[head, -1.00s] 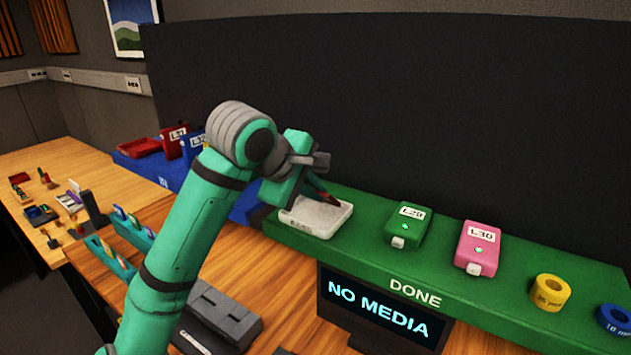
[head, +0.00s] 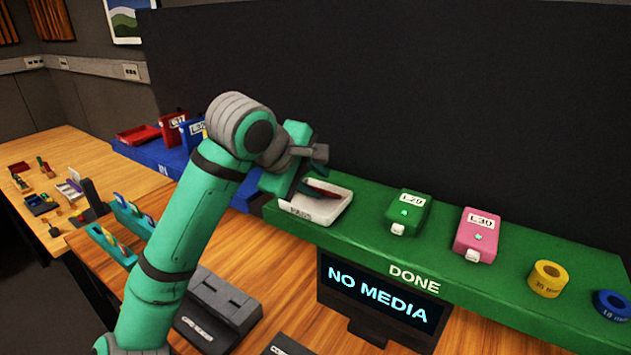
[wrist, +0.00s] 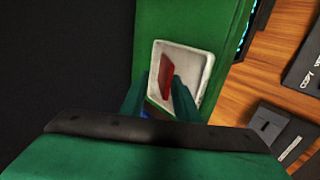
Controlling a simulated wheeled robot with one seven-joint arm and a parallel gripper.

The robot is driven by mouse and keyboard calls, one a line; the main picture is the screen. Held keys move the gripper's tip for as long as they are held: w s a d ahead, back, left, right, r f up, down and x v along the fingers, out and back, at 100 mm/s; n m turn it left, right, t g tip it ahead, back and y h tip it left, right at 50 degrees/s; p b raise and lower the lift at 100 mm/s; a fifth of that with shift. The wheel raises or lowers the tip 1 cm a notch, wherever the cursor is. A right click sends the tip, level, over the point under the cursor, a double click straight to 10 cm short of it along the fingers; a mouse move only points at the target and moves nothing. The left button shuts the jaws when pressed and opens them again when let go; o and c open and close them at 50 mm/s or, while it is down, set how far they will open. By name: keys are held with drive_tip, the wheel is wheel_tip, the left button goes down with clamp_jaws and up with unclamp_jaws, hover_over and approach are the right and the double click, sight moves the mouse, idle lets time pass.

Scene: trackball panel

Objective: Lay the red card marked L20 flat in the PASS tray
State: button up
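The red card (head: 325,187) is at the white PASS tray (head: 306,212) on the green shelf, partly covered by my gripper in the head view. In the wrist view the red card (wrist: 166,74) shows between my fingertips, over the bare floor of the tray (wrist: 198,62). I cannot tell whether it touches the tray floor, and its L20 mark is not readable. My gripper (head: 312,183) reaches over the tray's back left part, with its fingers (wrist: 166,82) close on both sides of the card.
To the right on the shelf stand a green L29 box (head: 407,212), a pink L30 box (head: 478,236), a yellow ring (head: 546,279) and a blue ring (head: 612,305). A dark panel (head: 400,110) rises behind. A NO MEDIA screen (head: 380,295) stands below the shelf.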

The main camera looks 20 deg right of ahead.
drive_tip(key=v, duration=1)
drive_tip(key=shift+s+a+r, duration=0.15)
drive_tip(key=shift+a+r, duration=0.05)
